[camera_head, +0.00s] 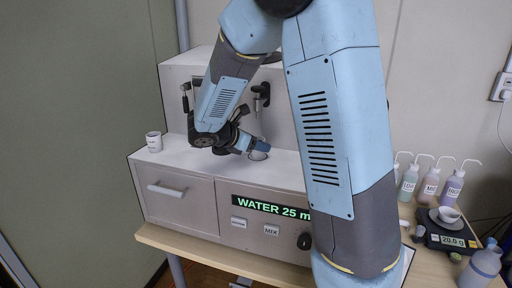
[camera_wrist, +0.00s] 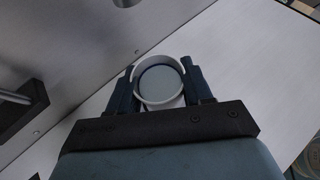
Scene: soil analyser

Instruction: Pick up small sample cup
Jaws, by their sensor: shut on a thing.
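The small sample cup (camera_wrist: 160,64) is a round, pale cup with a light rim and a grey-blue inside, seen from above in the wrist view. It sits between the two dark fingers of my gripper (camera_wrist: 160,82), which is shut on it. In the head view my gripper (camera_head: 262,146) is low over the white top of the analyser, and the cup (camera_head: 259,156) shows only in part below the fingers. I cannot tell whether its base touches the surface.
A white labelled cup (camera_head: 154,142) stands at the analyser's left end. The analyser (camera_head: 180,203) has a drawer and a display reading "WATER 25 m". To the right are several wash bottles (camera_head: 430,184), a scale (camera_head: 447,238) reading 20.0 g with a white dish (camera_head: 449,214), and a larger bottle (camera_head: 481,267).

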